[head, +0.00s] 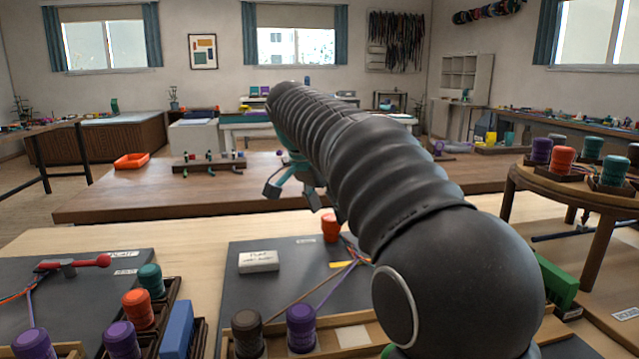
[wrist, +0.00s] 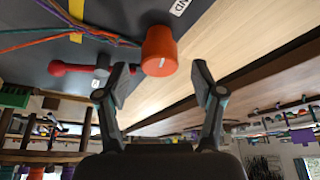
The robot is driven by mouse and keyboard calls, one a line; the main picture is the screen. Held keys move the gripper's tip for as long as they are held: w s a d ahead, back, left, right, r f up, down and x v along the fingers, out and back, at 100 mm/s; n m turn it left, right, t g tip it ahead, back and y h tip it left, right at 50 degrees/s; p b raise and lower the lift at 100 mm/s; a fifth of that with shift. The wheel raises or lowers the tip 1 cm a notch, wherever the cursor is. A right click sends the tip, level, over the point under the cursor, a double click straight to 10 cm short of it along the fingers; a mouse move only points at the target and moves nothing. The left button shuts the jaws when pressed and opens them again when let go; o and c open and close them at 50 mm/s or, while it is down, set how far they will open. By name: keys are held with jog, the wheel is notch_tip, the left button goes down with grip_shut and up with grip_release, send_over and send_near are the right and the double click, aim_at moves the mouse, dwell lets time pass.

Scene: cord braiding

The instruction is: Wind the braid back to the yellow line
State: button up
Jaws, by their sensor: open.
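In the wrist view, a red crank handle (wrist: 78,69) with a grey hub lies on the dark board beside an orange bobbin (wrist: 159,50). The braid and loose cords (wrist: 112,37) run across the yellow line (wrist: 76,37) at upper left. My gripper (wrist: 160,85) is open and empty, its fingers spread just short of the orange bobbin, touching nothing that I can see. In the head view, my gripper (head: 290,190) hangs beyond the board, partly behind my arm. The yellow line (head: 341,264) and orange bobbin (head: 330,228) show there. My arm hides the board's right part, and no crank shows on it.
A second board (head: 80,285) with its own red-handled crank (head: 85,262) lies at left. Brown (head: 247,335) and purple (head: 301,328) bobbins stand at the front. A white card block (head: 258,262) sits on the middle board. A round stand (head: 570,185) with several bobbins is at right.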

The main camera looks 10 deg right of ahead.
jog(key=v, duration=0.9)
jog(key=shift+d+f, duration=0.1)
jog(key=shift+d, duration=0.05)
